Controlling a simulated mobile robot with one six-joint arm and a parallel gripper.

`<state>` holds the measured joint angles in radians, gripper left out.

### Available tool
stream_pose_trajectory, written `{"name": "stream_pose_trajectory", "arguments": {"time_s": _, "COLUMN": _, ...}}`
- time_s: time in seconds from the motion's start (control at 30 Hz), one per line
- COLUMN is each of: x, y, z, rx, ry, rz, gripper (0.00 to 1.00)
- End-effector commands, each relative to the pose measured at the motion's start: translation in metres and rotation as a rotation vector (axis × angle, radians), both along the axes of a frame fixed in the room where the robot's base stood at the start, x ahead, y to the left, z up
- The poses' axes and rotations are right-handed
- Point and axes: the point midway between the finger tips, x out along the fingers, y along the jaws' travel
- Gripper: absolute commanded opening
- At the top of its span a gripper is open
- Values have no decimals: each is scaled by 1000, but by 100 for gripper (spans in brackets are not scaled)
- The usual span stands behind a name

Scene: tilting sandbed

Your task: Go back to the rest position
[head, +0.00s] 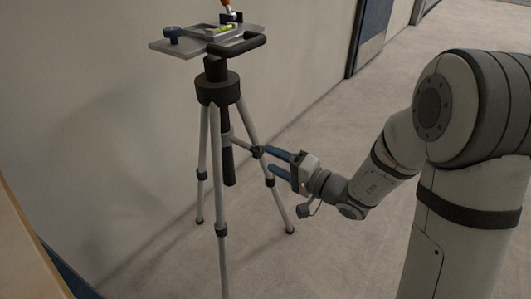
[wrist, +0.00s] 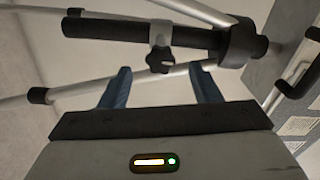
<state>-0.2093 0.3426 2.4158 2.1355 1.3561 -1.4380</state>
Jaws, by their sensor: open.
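My gripper (head: 276,164) is open and empty, with two blue fingers pointing left toward the tripod (head: 220,150). In the head view it is at the height of the tripod's middle, below the top plate and right of the centre column. In the wrist view my gripper (wrist: 160,85) shows both fingers apart, with the dark tripod column (wrist: 110,29) and a black knob (wrist: 160,60) beyond them. I cannot tell whether a finger touches a leg. My arm reaches in from the right.
The tripod carries a grey plate (head: 185,46) with a blue knob (head: 172,33), a green level vial (head: 224,28) and a black handle (head: 240,46). A pale wall (head: 100,90) stands behind it. Carpet floor (head: 340,130) is clear behind my arm. A wooden edge (head: 25,250) is at lower left.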

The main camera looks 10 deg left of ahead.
Motion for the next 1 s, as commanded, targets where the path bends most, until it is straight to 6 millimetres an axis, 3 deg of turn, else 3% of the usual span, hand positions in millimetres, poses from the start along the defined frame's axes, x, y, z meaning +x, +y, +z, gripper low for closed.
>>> {"name": "stream_pose_trajectory", "arguments": {"time_s": 0.47, "x": -1, "y": -3, "z": 0, "rx": 1, "ry": -1, "rz": -1, "gripper": 57}}
{"name": "stream_pose_trajectory", "arguments": {"time_s": 0.57, "x": -4, "y": -3, "z": 9, "rx": -4, "ry": 3, "rz": 14, "gripper": 57}}
{"name": "stream_pose_trajectory", "arguments": {"time_s": 0.73, "x": -32, "y": -3, "z": 60, "rx": -56, "ry": 44, "rz": 131, "gripper": 57}}
{"name": "stream_pose_trajectory", "arguments": {"time_s": 1.0, "x": -102, "y": -24, "z": 149, "rx": -307, "ry": 165, "rz": 368, "gripper": 57}}
